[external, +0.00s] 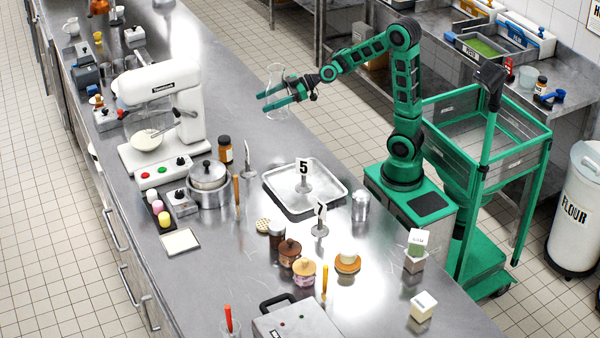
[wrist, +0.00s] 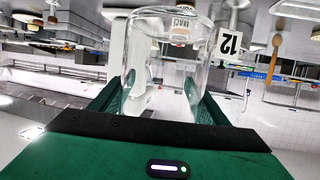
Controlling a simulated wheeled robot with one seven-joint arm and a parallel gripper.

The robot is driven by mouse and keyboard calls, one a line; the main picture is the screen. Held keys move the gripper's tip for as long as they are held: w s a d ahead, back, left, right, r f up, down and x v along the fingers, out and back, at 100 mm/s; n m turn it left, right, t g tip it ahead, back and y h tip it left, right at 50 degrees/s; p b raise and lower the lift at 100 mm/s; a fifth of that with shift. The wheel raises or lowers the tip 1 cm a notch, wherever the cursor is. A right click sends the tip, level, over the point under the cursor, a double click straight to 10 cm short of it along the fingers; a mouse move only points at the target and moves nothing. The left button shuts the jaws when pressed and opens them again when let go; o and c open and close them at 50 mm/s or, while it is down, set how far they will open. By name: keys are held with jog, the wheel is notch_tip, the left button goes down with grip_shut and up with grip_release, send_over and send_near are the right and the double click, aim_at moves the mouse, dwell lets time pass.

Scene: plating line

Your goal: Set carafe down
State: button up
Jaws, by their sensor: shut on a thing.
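A clear glass carafe (external: 276,74) is held at the counter's right edge in the external view, roughly upright and apparently raised off the steel counter (external: 245,112). Its exact height above the surface is hard to tell. My gripper (external: 266,101) is shut on it, with the green fingers around its body. In the wrist view the carafe (wrist: 165,50) fills the space between the fingers, and the background shows through the glass upside down. The dark pad edge of my gripper hides the near part of it.
A metal tray (external: 281,207) with a card marked 5 (external: 303,170) lies on the counter. A card marked 7 (external: 320,211) and a metal shaker (external: 360,206) stand near it. A white stand mixer (external: 160,95) is to the left.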

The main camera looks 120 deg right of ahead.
aim_at(267, 93)
notch_tip(267, 93, up, 3)
jog(key=shift+r, duration=0.15)
jog(key=w+a+n+g+y, duration=0.1)
jog(key=w+a+n+y, duration=0.2)
jog(key=w+a, duration=0.6)
jog(key=w+a+n+y, duration=0.2)
jog(key=w+a+y, duration=0.15)
jog(key=a, duration=0.95)
jog(key=w+a+n+g+y, duration=0.1)
jog(key=w+a+n+y, duration=0.2)
jog(key=w+a, duration=0.6)
jog(key=a+n+g+y, duration=0.1)
jog(key=a+n+y, duration=0.15)
jog(key=a, duration=1.45)
jog(key=s+a+n+g+y, duration=0.25)
jog(key=s+a, duration=0.35)
jog(key=a, duration=0.8)
jog(key=s+a+n+g+y, duration=0.1)
jog(key=s+a+n+g, duration=0.3)
jog(key=a, duration=1.1)
jog(key=s+a+g+y, duration=0.15)
jog(key=s+a, duration=0.55)
jog(key=a, duration=0.7)
jog(key=shift+s+d+f, duration=0.1)
jog(key=shift+f, duration=8.05)
